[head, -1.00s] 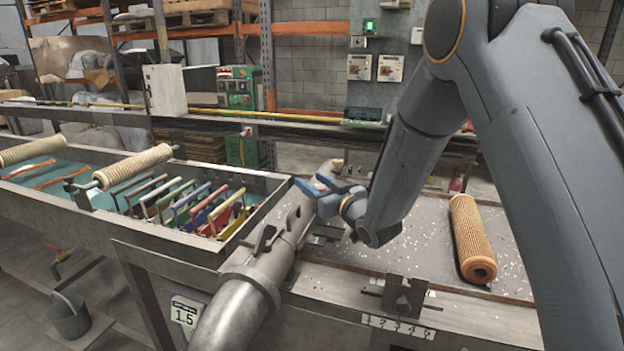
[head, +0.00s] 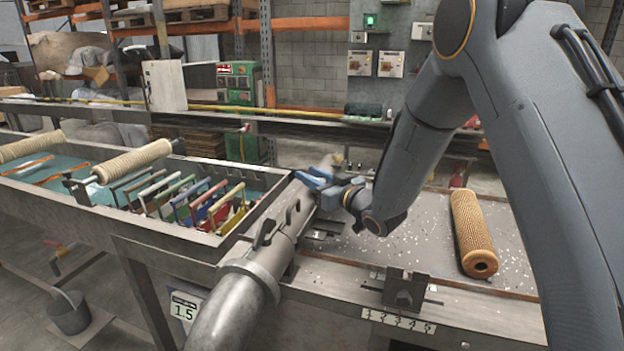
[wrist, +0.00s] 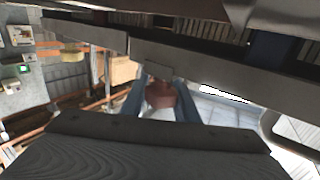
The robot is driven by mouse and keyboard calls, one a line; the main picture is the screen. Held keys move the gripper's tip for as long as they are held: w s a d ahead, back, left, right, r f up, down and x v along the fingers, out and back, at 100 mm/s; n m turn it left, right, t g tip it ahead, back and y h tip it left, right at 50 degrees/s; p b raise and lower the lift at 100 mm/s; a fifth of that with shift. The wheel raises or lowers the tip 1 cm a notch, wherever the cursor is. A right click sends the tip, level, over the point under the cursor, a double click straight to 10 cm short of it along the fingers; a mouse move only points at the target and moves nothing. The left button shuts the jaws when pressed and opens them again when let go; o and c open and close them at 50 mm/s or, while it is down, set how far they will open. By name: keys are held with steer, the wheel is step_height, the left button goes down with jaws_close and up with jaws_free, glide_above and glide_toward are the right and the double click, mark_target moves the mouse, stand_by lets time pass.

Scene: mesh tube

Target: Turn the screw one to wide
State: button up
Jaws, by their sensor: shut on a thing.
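My gripper (head: 312,181) has blue jaws and is at the upper end of the grey metal pipe (head: 240,305) in the head view. In the wrist view its blue fingers (wrist: 160,100) close on a small reddish-brown piece (wrist: 160,94). I cannot tell whether this piece is screw one. Small dark levers (head: 265,234) stick out of the pipe below the gripper. A dark block with a bolt (head: 405,290) sits on the bench front above a number strip (head: 398,322). No label for "wide" is readable.
A tan mesh roll (head: 472,235) lies on the speckled bench top (head: 420,240) at right. A trough (head: 190,243) of water with coloured frames stands at left, another mesh roll (head: 133,165) over it. A bucket (head: 68,313) stands on the floor. My arm covers the right side.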

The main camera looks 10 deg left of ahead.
steer(key=shift+g, duration=0.3)
steer(key=o, duration=1.1)
steer(key=shift+c, duration=0.2)
steer(key=shift+s, duration=0.1)
steer(key=b+v, duration=0.2)
steer(key=v, duration=0.5)
steer(key=shift+s+d, duration=0.2)
steer(key=shift+d, duration=0.1)
